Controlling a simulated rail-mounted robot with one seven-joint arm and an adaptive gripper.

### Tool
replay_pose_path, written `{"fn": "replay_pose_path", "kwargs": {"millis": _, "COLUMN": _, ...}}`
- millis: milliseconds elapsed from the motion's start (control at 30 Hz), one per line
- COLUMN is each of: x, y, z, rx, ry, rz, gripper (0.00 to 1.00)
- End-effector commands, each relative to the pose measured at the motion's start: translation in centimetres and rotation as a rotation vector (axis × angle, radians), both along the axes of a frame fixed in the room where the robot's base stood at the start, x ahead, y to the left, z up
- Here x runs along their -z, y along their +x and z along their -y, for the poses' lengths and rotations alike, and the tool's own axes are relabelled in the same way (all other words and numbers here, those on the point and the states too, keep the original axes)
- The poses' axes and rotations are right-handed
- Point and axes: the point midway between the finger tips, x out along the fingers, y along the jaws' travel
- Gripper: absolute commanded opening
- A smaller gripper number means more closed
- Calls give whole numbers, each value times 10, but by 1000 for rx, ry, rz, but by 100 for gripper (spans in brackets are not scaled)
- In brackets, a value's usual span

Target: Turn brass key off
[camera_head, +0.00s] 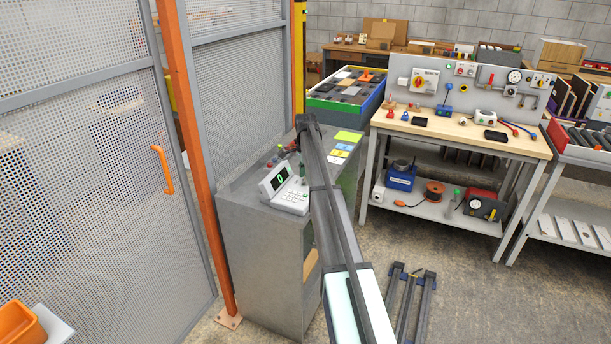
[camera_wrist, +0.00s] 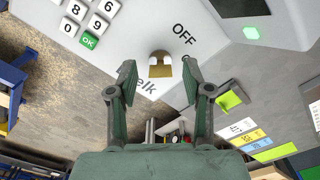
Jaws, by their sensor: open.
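In the wrist view the brass key (camera_wrist: 160,71) stands at the edge of a white keypad console (camera_wrist: 145,25), with the word OFF printed to its upper right. My gripper (camera_wrist: 159,68) is open, one finger on each side of the key in the picture, with a visible gap on both sides. I cannot tell how far the fingertips are from the key in depth. In the head view the white console (camera_head: 291,198) with its green-lit display sits on a grey cabinet (camera_head: 254,250). My arm hides the key and most of my gripper there.
A mesh fence with an orange post (camera_head: 187,125) stands left of the cabinet. Coloured cards (camera_head: 341,146) lie on the cabinet top beyond the console. A workbench (camera_head: 455,137) with tools stands at the right.

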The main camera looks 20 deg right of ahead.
Motion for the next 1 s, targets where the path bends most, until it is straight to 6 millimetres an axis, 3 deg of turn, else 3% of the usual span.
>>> {"fn": "replay_pose_path", "kwargs": {"millis": 267, "x": 1, "y": 0, "z": 0, "rx": 0, "ry": 0, "rz": 0, "gripper": 50}}
{"fn": "replay_pose_path", "kwargs": {"millis": 433, "x": 1, "y": 0, "z": 0, "rx": 0, "ry": 0, "rz": 0, "gripper": 0}}
{"fn": "replay_pose_path", "kwargs": {"millis": 1000, "x": 1, "y": 0, "z": 0, "rx": -103, "ry": 0, "rz": -1, "gripper": 0}}
